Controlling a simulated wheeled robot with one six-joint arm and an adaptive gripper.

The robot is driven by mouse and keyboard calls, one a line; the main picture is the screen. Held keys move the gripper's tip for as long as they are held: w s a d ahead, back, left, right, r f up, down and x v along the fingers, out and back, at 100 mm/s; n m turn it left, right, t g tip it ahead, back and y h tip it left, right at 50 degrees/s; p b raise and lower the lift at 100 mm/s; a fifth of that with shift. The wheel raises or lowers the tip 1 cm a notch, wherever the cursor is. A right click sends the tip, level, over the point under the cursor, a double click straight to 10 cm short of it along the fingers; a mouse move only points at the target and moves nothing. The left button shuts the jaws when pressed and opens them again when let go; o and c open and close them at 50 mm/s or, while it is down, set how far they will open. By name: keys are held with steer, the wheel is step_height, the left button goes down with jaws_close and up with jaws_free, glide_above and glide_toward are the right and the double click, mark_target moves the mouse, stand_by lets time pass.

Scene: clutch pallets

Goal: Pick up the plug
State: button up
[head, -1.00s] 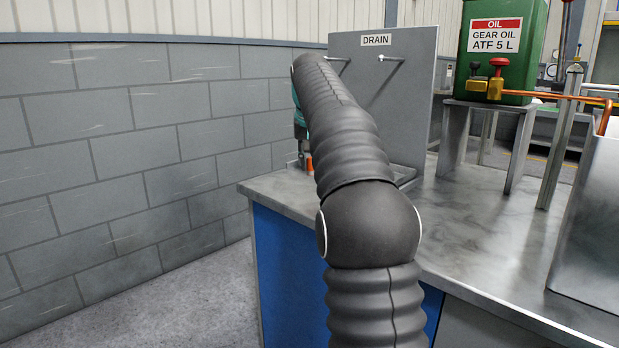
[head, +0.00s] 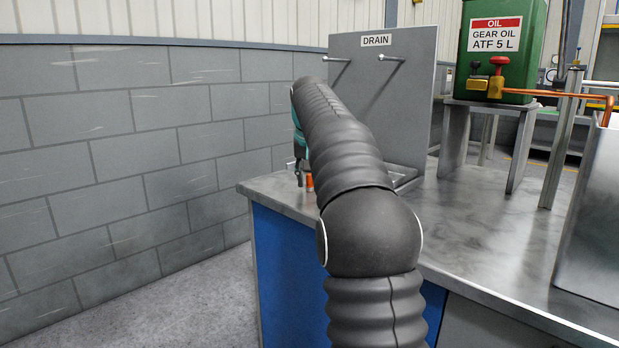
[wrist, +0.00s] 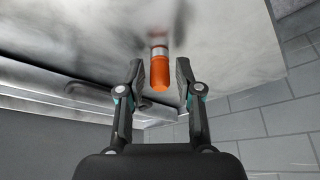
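The plug (wrist: 160,74) has an orange, rounded body and a silver collar. In the wrist view it lies between the two fingers of my gripper (wrist: 159,83), with a visible gap on each side. My gripper is open and holds nothing. In the head view a small orange part of the plug (head: 309,182) shows at the far left corner of the worktop, mostly hidden by my arm. One dark finger of my gripper (head: 299,179) shows just left of it.
The grey worktop (head: 470,235) carries an upright panel labelled DRAIN (head: 405,100) with two pegs. A green gear oil can (head: 510,60) sits on a metal stand at right. A metal box (head: 590,230) stands at the right edge. A block wall (head: 110,140) is at left.

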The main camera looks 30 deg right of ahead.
steer(key=shift+r, duration=0.15)
steer(key=p+v, duration=0.4)
steer(key=v, duration=0.8)
